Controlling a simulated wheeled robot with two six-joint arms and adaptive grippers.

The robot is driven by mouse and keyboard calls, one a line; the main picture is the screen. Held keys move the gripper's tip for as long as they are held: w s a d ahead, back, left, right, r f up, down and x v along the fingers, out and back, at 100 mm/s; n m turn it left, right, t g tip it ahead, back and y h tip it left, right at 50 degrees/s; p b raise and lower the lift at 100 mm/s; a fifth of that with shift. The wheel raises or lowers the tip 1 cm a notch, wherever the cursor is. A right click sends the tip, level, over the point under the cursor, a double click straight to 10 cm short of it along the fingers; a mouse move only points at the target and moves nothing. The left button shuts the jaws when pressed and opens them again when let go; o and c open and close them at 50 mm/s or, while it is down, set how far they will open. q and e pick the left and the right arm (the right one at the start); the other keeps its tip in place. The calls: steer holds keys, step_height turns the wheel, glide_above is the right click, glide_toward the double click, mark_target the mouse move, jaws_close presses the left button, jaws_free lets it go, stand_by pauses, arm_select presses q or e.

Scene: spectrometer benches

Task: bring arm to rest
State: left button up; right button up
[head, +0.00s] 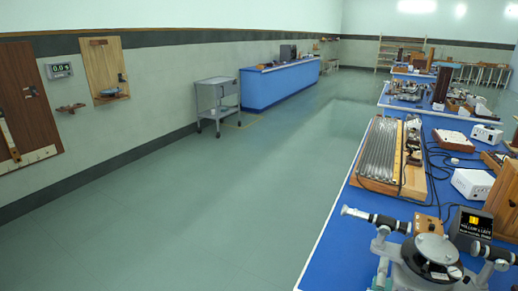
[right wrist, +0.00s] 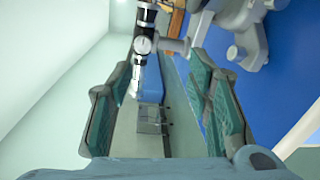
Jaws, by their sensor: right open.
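My right gripper (right wrist: 160,95) shows in the right wrist view, with its two green-padded fingers spread wide apart. Nothing is held between them. The end of a spectrometer tube (right wrist: 145,42) shows beyond the fingertips, near the top of that view; I cannot tell how far off it is. The grey spectrometer body (right wrist: 240,35) is at upper right. In the head view the spectrometer (head: 432,255) stands at the near right on a blue bench (head: 325,270). I cannot make out either gripper clearly in the head view. My left gripper does not show.
A grey trolley (head: 217,100) stands by the left wall, near a blue counter (head: 280,80). A ridged wooden apparatus (head: 380,150), a digital display box (head: 470,225) and white boxes (head: 472,184) crowd the near bench. The green floor (head: 200,210) is clear.

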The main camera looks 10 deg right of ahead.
steer(key=s+f+m+g+y, duration=0.2)
steer(key=s+f+m+g, duration=0.25)
steer(key=s+f, duration=0.25)
steer(key=s+a+f+m+g+y, duration=0.3)
steer(key=s+a+f+y, duration=0.15)
steer(key=s, duration=0.35)
steer(key=s+a+f+m+g+y, duration=0.2)
steer(key=s+a+f+m+y, duration=0.2)
steer(key=s+a, duration=0.3)
step_height(320, 180, down, 20)
steer(key=s+d+r+g, duration=0.1)
steer(key=s+d+g, duration=0.1)
steer(key=d, duration=0.1)
steer(key=s+f, duration=1.3)
steer(key=s, duration=0.1)
steer(key=shift+s+g, duration=0.2)
steer(key=shift+g, duration=0.15)
steer(key=shift+d+f+m+h, duration=0.1)
steer(key=shift+m+h, duration=0.15)
